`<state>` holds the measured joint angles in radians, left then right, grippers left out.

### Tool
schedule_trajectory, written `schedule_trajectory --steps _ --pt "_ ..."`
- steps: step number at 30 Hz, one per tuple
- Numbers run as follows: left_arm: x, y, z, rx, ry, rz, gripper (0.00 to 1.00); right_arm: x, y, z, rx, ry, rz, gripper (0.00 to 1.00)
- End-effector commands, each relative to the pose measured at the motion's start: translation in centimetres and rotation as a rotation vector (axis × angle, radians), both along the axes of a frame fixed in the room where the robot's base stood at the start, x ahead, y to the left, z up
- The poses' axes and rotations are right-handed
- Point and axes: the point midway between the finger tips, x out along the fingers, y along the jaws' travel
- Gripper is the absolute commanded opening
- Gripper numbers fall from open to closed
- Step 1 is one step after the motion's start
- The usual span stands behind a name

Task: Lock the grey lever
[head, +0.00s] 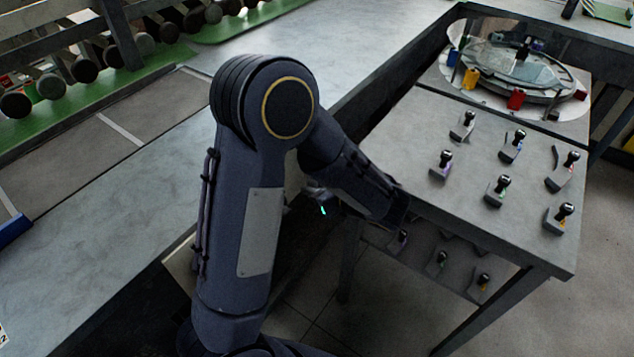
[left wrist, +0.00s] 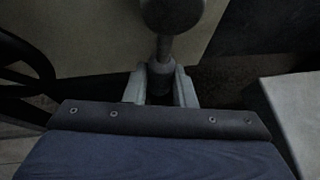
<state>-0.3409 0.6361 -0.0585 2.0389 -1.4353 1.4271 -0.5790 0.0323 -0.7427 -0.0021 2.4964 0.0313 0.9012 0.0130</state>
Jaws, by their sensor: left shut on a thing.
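The grey lever shows in the left wrist view, with a rounded grey grip (left wrist: 160,68) on a short rod that runs up to a dark round hub (left wrist: 172,12). My left gripper (left wrist: 160,88) is shut on the grip end of the lever, with one pale finger on each side. The hub sits in front of a pale beige panel (left wrist: 90,35). In the head view my left arm covers most of this spot, and the lever cannot be made out there. My right gripper is not in view.
In the head view a grey table (head: 400,140) at the right carries several black-knobbed stamps (head: 502,185) and a round turntable (head: 515,75) with coloured blocks. More stamps stand on its lower shelf (head: 440,270). A long grey bench (head: 130,200) lies left. Dark wheel-like rims show left in the wrist view.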

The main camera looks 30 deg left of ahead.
Motion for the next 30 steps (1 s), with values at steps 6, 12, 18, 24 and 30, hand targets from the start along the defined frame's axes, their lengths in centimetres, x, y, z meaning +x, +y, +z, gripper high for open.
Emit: schedule_trajectory --steps 6,12,18,24,30 --pt "-0.2 -0.1 -0.2 -0.002 0.009 -0.001 0.00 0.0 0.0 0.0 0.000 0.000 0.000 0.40" --pt "-0.1 0.0 -0.2 -0.002 0.008 -0.001 0.36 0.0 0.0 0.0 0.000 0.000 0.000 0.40" --pt "-0.1 0.0 -0.1 -0.001 0.006 -0.001 0.45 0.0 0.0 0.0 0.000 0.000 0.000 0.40" --pt "-0.1 -0.4 0.2 -0.001 0.004 -0.002 0.45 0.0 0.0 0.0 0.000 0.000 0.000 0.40" --pt "-0.8 -3.0 1.6 -0.003 0.002 -0.005 0.45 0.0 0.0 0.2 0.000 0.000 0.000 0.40"
